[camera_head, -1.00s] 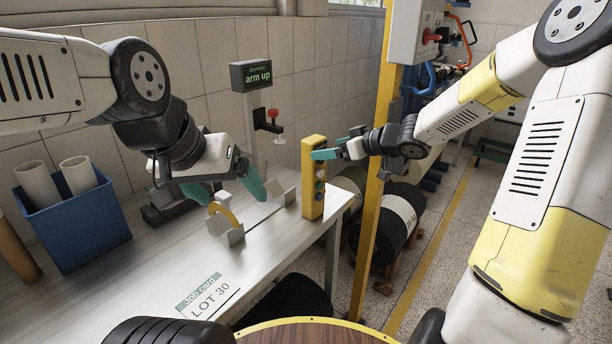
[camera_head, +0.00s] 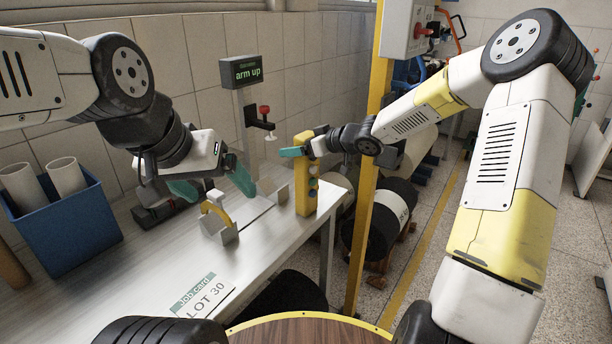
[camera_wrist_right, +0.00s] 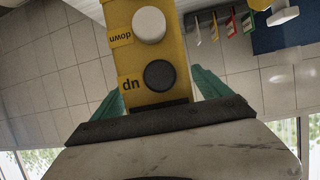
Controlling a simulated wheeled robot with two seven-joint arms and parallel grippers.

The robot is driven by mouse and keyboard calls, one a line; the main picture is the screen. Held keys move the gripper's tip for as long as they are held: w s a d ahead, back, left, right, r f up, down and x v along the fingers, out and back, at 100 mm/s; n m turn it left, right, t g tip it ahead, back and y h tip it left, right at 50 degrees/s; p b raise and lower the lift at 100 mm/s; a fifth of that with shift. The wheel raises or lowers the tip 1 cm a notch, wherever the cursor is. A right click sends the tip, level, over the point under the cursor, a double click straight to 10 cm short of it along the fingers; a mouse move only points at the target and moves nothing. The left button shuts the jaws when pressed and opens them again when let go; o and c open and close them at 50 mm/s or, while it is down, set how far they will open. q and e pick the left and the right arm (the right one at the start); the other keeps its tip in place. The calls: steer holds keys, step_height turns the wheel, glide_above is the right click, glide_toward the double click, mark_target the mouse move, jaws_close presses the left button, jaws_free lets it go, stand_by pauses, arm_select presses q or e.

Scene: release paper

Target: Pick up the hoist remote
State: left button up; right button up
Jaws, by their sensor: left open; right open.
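The hoist remote (camera_head: 305,190) is a tall yellow box with a column of coloured buttons, standing upright at the table's far right edge. My right gripper (camera_head: 290,151) is at its upper part, with teal fingers apart. In the right wrist view the remote (camera_wrist_right: 128,55) shows a white "down" button and a black "up" button. It lies between the open fingers of my right gripper (camera_wrist_right: 148,93), with visible gaps; I see no clear contact.
A blue bin (camera_head: 70,225) with white rolls stands at the table's left. A "LOT 30" job card (camera_head: 203,298) lies at the front. A sign reading "arm up" (camera_head: 248,72) stands behind. A yellow post (camera_head: 362,235) and black drum (camera_head: 378,222) are right of the table.

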steer(key=shift+c, duration=0.5)
steer(key=c, duration=1.8)
steer(key=shift+r, duration=0.1)
jaws_close()
steer(key=shift+r, duration=0.1)
